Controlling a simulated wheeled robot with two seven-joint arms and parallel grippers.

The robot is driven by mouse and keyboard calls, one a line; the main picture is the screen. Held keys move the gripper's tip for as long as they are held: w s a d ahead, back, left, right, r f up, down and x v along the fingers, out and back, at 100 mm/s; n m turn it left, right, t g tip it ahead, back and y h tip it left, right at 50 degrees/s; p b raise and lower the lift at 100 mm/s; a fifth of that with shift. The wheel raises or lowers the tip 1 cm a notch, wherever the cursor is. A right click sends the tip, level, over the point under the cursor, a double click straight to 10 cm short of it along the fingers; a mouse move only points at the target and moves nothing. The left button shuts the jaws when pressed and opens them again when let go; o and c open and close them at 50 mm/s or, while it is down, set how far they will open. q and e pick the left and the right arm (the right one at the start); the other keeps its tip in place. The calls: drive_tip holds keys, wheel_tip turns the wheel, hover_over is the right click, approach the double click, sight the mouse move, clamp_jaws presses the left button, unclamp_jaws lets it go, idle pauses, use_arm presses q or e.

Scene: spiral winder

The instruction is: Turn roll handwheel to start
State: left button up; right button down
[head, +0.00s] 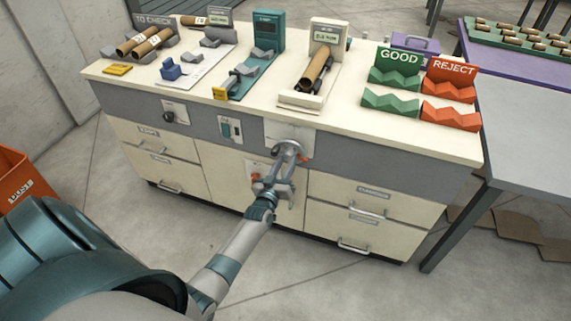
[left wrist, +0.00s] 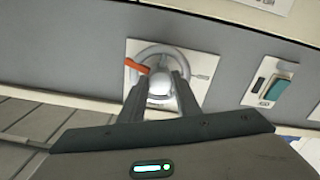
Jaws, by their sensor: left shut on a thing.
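The roll handwheel (head: 289,143) is a grey wheel on a pale plate on the front of the bench, below the worktop's edge. It also shows in the left wrist view (left wrist: 157,47), with a round pale hub and an orange mark (left wrist: 137,69) on its left side. My left gripper (head: 286,160) reaches up to the wheel from the front. In the left wrist view its two fingers (left wrist: 160,88) lie on either side of the hub and are shut on the wheel. The fingers hide the lower part of the wheel. My right gripper is not in view.
A teal switch (head: 230,129) and a black knob (head: 169,116) sit on the same front panel. An orange knob (head: 255,177) is just below the wheel. On top stand a tube cradle (head: 302,98), green GOOD racks (head: 391,103) and red REJECT racks (head: 451,115).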

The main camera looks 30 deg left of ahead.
use_arm(q)
drive_tip(key=shift+f+n, duration=0.2)
drive_tip(key=shift+n, duration=0.8)
drive_tip(key=n+b, duration=0.1)
drive_tip(key=n, duration=0.3)
drive_tip(key=shift+d+r, duration=0.1)
drive_tip(key=shift+d, duration=0.05)
drive_tip(key=n+b, duration=0.1)
drive_tip(key=n, duration=0.3)
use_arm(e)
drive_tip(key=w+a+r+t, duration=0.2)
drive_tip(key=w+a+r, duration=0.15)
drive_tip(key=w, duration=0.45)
use_arm(q)
drive_tip(key=shift+n+b, duration=0.35)
drive_tip(key=shift+n, duration=0.15)
drive_tip(key=shift+r+n, duration=0.1)
drive_tip(key=shift+n, duration=0.4)
drive_tip(key=n+b, duration=0.1)
drive_tip(key=n, duration=0.3)
drive_tip(key=shift+n+b, duration=0.3)
drive_tip(key=n+b, duration=0.1)
drive_tip(key=n, duration=0.3)
drive_tip(key=shift+r, duration=0.2)
drive_tip(key=shift+n, duration=0.4)
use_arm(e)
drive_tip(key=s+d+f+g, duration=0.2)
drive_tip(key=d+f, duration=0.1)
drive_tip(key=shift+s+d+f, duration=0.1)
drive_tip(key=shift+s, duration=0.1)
